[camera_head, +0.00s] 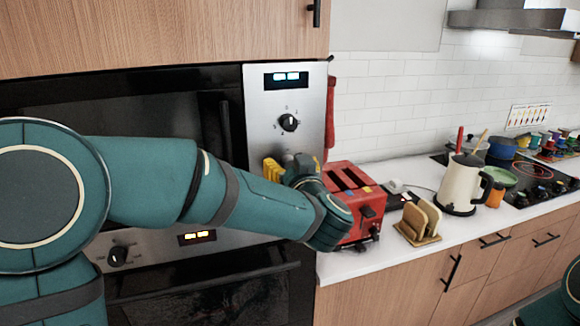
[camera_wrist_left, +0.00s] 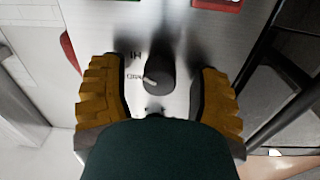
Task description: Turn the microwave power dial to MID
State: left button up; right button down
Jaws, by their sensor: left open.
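The microwave (camera_head: 150,105) has a steel panel (camera_head: 258,95) with a display and an upper dark dial (camera_head: 289,122). A lower dial on this panel is hidden behind my left gripper in the head view. The left wrist view shows a dark dial (camera_wrist_left: 159,75) with labels beside it; one reads like HI upside down, another is too blurred to read. A light pointer mark is on its left side. My left gripper (camera_head: 282,168) is open at the panel's lower part. Its yellow fingers stand on both sides of the dial, apart from it. My right gripper is not in view.
A red toaster (camera_head: 355,195) stands close under my left wrist. A red cloth-like item (camera_head: 330,110) hangs beside the panel. Toast in a rack (camera_head: 420,222) and a cream kettle (camera_head: 464,184) stand farther right on the counter (camera_head: 350,262). An oven dial (camera_head: 117,256) sits below.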

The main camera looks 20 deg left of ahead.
pick_arm(q)
grip_shut()
jog(key=shift+f, duration=0.1)
jog(key=shift+n+b, duration=0.8)
jog(key=shift+n, duration=0.1)
jog(key=n+b, duration=0.3)
jog(key=n, duration=0.1)
jog(key=shift+f, duration=0.15)
jog(key=n+b, duration=0.3)
jog(key=n, duration=0.1)
jog(key=shift+b, duration=0.3)
jog(key=shift+n+b, duration=0.55)
jog(key=shift+n, duration=0.45)
